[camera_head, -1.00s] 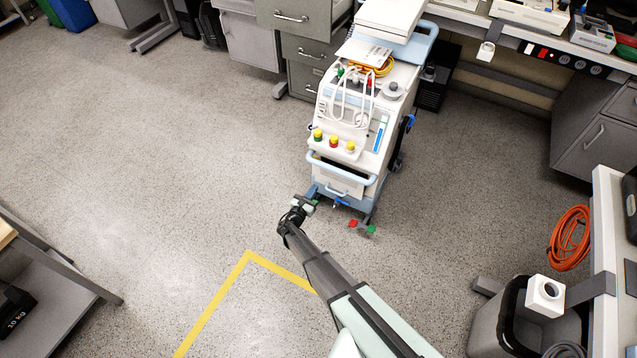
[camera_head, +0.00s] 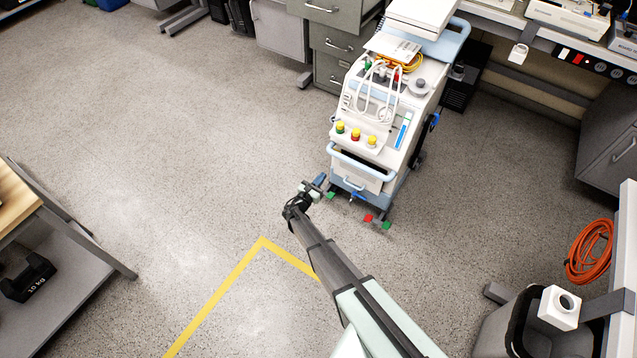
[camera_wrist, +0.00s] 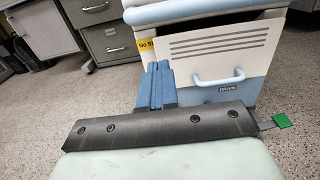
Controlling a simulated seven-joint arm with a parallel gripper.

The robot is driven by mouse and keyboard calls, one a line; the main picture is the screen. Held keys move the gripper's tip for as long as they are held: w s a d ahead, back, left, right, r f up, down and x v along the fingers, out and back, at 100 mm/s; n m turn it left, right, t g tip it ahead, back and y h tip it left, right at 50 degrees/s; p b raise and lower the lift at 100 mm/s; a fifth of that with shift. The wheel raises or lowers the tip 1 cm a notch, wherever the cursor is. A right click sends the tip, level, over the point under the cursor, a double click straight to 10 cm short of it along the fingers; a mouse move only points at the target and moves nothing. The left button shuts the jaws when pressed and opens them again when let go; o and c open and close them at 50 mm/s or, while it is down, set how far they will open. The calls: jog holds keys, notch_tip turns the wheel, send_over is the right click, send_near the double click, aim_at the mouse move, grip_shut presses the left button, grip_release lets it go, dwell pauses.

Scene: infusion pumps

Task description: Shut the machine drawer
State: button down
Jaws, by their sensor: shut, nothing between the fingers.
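The machine (camera_head: 375,125) is a white and light-blue wheeled cart standing right of centre in the head view. Its drawer (camera_head: 354,178) is low on the front, with a white face, a blue lower band and a pale blue handle. A dark gap shows above the drawer face, which stands out from the body. In the wrist view the drawer face (camera_wrist: 222,52) and its handle (camera_wrist: 218,79) are right of my gripper (camera_wrist: 160,68). My gripper, with blue fingers, is shut and empty near the drawer's left edge. Whether it touches the drawer cannot be told. It also shows in the head view (camera_head: 318,184).
Grey drawer cabinets (camera_head: 338,42) stand behind the machine on the left. Red and green pedals (camera_head: 377,221) stick out at its foot. A bin (camera_head: 535,325) and an orange hose coil (camera_head: 590,252) are at right. The floor left of the machine is clear.

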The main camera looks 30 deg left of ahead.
jog(key=w, duration=0.9)
jog(key=shift+w, duration=0.35)
jog(key=shift+w, duration=0.1)
jog(key=w, duration=0.3)
jog(key=shift+w, duration=0.95)
jog(key=s, duration=1.5)
